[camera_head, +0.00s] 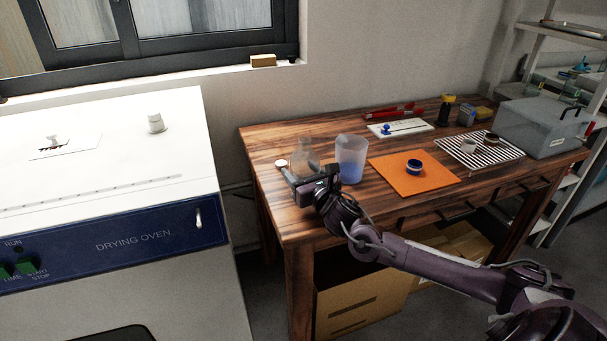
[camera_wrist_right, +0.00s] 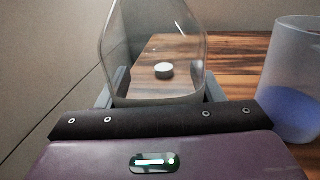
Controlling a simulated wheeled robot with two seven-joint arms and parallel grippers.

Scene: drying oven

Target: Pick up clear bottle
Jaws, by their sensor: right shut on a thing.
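The clear bottle (camera_head: 304,157) is near the left end of the wooden table, faint and see-through in the head view. In the right wrist view the clear bottle (camera_wrist_right: 158,45) stands between my right gripper's two fingers, and its top is cut off by the frame. My right gripper (camera_head: 309,180) reaches in from the right and is shut on the bottle. In the right wrist view the gripper (camera_wrist_right: 160,92) has one finger on each side of the bottle. Whether the bottle's base touches the table is hidden. My left gripper is not in view.
A frosted beaker (camera_head: 351,160) with blue at its bottom stands close right of the bottle. A small white disc (camera_head: 281,163) lies just left. An orange mat (camera_head: 398,184) with a blue-rimmed item (camera_head: 414,166) is further right. The drying oven (camera_head: 100,200) stands left across a gap.

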